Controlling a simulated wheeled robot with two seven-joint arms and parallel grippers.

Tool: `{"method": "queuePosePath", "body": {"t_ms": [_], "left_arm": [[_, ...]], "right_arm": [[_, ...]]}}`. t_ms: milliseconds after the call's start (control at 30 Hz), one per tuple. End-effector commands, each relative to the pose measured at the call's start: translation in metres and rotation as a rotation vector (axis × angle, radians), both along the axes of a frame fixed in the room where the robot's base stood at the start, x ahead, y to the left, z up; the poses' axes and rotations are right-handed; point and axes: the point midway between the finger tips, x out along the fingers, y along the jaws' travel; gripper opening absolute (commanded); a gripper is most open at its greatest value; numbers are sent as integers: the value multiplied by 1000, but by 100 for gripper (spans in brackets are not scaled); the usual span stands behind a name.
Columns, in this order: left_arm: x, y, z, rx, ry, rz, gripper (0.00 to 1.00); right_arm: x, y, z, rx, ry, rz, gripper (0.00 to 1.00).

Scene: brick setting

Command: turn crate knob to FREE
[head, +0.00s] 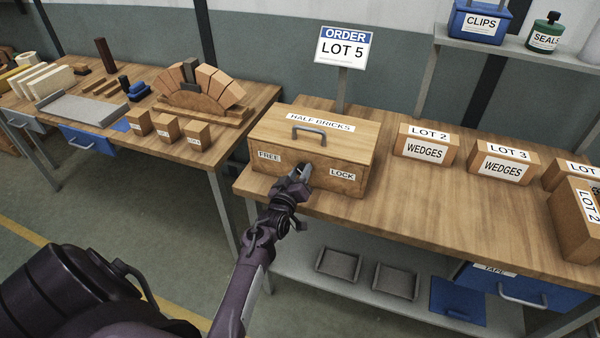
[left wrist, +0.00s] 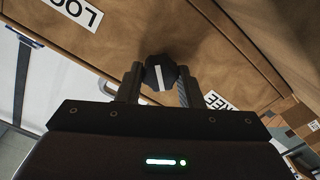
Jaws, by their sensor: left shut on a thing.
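The wooden crate (head: 325,138), labelled HALF BRICKS, stands on the right-hand bench with a grey handle on its lid. Its front has a FREE label (head: 269,156) at the left and a LOCK label (head: 342,174) at the right. My left gripper (head: 304,172) is at the front between the labels. In the left wrist view the dark knob (left wrist: 160,72) is between the fingers, which are shut on it. Its white line runs nearly upright in that view, straight at neither the LOCK label (left wrist: 74,10) nor the FREE label (left wrist: 218,102). My right gripper is not in view.
WEDGES boxes (head: 425,146) stand to the right on the same bench. An ORDER LOT 5 sign (head: 343,46) rises behind the crate. A second bench at the left holds a brick arch (head: 203,88) and small blocks. Trays (head: 338,263) lie on the lower shelf.

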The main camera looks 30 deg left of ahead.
Motion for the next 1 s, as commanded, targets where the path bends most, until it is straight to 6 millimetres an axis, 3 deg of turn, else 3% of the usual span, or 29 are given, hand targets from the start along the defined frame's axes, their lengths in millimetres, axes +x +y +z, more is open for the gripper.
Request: {"method": "queuePosePath", "body": {"t_ms": [500,1000], "left_arm": [[0,0,-1,-454,-106,0,11],[-1,0,-3,-671,-157,1,11]], "right_arm": [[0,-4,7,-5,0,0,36],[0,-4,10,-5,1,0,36]]}}
